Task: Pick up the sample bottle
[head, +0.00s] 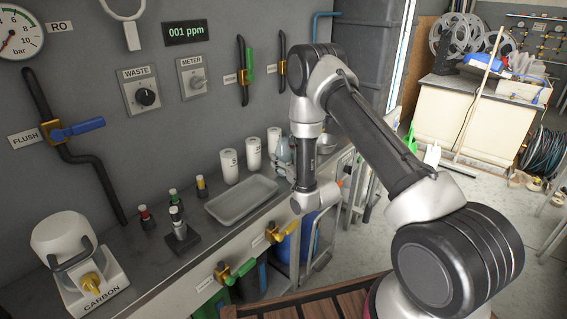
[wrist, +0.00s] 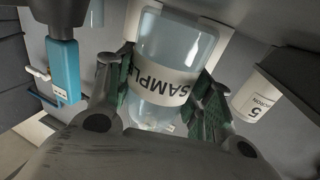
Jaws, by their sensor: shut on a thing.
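The sample bottle (wrist: 178,52) is clear pale blue with a white label reading "SAMPLE", which appears upside down in the wrist view. My gripper (wrist: 166,88) has its green-padded fingers on both sides of the bottle and is shut on it. In the head view, the pale blue bottle (head: 283,149) shows partly beside my arm, at the far end of the counter near the white cartridges. My arm hides part of it there. I cannot tell whether its base touches the counter.
White numbered cartridges (head: 229,166) stand left of the bottle; one labelled 5 (wrist: 258,96) is close in the wrist view.

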